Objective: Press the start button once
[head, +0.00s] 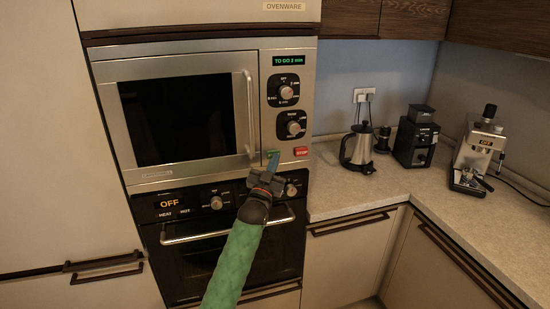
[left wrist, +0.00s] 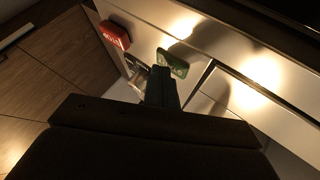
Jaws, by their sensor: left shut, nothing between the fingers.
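The green start button (head: 270,154) is on the lower right of the microwave (head: 182,103), left of the red stop button (head: 301,151). My left gripper (head: 273,164) is shut and empty, with its fingertips at the start button and partly covering it. In the left wrist view the green button (left wrist: 172,63) lies just past the shut fingertips (left wrist: 162,80), with the red button (left wrist: 114,35) to its left. I cannot tell whether the tips touch the button. The microwave display (head: 289,61) reads "TO GO 2" and a small unit. The right gripper is not in view.
Two knobs (head: 287,92) sit above the buttons, and a vertical door handle (head: 250,113) stands to their left. The oven (head: 176,206) below reads "OFF" and has a handle bar. A kettle (head: 357,150), a grinder and a coffee machine stand on the right counter (head: 400,187).

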